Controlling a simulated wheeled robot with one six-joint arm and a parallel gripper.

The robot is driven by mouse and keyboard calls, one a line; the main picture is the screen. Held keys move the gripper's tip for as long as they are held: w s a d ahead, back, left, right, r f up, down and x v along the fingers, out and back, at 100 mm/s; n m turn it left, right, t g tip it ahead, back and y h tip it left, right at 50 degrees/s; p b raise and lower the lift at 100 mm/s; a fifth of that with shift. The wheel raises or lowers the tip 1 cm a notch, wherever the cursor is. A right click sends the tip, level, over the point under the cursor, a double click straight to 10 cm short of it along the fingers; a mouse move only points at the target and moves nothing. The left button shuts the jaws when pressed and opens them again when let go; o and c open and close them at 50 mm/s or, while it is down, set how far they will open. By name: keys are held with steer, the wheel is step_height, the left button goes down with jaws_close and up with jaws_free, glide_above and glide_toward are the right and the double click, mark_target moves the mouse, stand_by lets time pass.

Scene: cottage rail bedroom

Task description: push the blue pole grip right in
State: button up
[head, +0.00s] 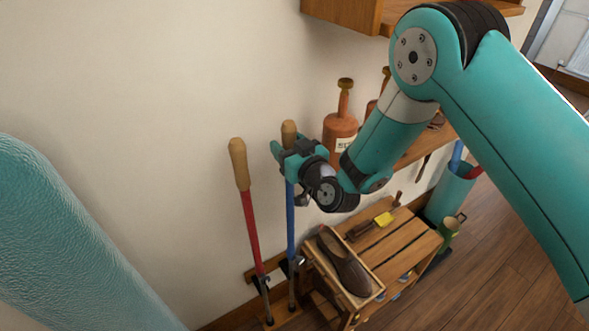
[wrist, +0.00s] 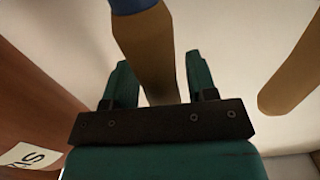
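The blue pole (head: 291,222) stands upright beside the wall, its foot in a low rack. Its tan grip (head: 289,131) shows above my gripper (head: 288,157). In the wrist view the tan grip (wrist: 150,55) runs between the two fingers of my gripper (wrist: 160,78), with blue at its far end. The fingers stand apart, with a gap beside the right one; the left finger looks close to the grip, and contact cannot be told. My gripper hides the joint between grip and pole in the head view.
A red pole (head: 251,230) with a tan grip (head: 239,163) stands close on the left. A brown bottle (head: 340,131) stands on the shelf behind my gripper. A wooden slatted bench (head: 412,240) with a brown shoe (head: 345,264) is below, right.

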steer(key=o, duration=0.3)
steer(key=shift+b, duration=0.3)
steer(key=shift+s+d+f+b, duration=0.2)
steer(key=shift+s+d+b, duration=0.1)
steer(key=shift+b, duration=0.7)
steer(key=b+v, duration=0.3)
steer(key=b, duration=0.1)
steer(key=b+v, duration=0.3)
steer(key=b, duration=0.1)
steer(key=b+v, duration=0.3)
steer(key=b, duration=0.1)
steer(key=shift+s+r+b, duration=0.1)
steer(key=shift+r+b, duration=0.15)
steer(key=shift+b, duration=0.1)
